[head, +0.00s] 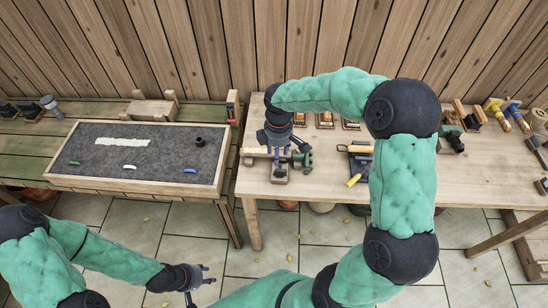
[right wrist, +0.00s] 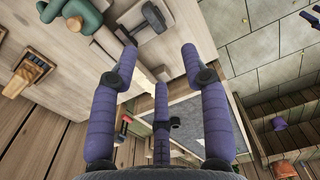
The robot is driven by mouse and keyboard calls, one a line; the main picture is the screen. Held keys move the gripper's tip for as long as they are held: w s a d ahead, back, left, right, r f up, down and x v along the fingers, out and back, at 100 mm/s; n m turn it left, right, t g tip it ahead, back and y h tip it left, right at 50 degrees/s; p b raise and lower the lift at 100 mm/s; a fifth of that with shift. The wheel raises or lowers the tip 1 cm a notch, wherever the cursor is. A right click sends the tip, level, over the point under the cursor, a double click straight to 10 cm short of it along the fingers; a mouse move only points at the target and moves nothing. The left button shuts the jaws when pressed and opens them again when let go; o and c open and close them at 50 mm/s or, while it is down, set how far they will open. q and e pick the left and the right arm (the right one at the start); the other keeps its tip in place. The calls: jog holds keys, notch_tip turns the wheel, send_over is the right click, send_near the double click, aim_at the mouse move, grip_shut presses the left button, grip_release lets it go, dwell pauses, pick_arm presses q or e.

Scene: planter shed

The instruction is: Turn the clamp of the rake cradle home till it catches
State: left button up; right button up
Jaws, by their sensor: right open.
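A small fixture that looks like the rake cradle stands at the left end of the right-hand bench, with a grey block (head: 280,175) at its front and a green part (head: 304,158) on its right. I cannot make out its clamp clearly. My right gripper (head: 281,148) is right above it and hides much of it. In the right wrist view this gripper (right wrist: 160,62) has its fingers spread, with nothing between them. A dark bar on a wooden block (right wrist: 155,18) and a green part (right wrist: 78,22) lie beyond the fingertips. My left gripper (head: 202,280) is open and empty, low over the floor.
A grey-lined tray (head: 140,187) with small coloured pieces stands on the left bench. A dark rack with a yellow-handled tool (head: 355,180) lies right of the fixture. Several tools stand along the right bench (head: 475,190). Tiled floor (head: 195,228) shows between the benches.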

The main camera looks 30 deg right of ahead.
aim_at(280, 173)
jog(key=f+b, duration=0.1)
jog(key=f, duration=0.5)
jog(key=f+b, duration=0.1)
jog(key=f, duration=0.2)
jog(key=shift+d+f+b, duration=0.25)
jog(key=shift+f+b, duration=0.05)
jog(key=shift+f, duration=0.1)
grip_shut()
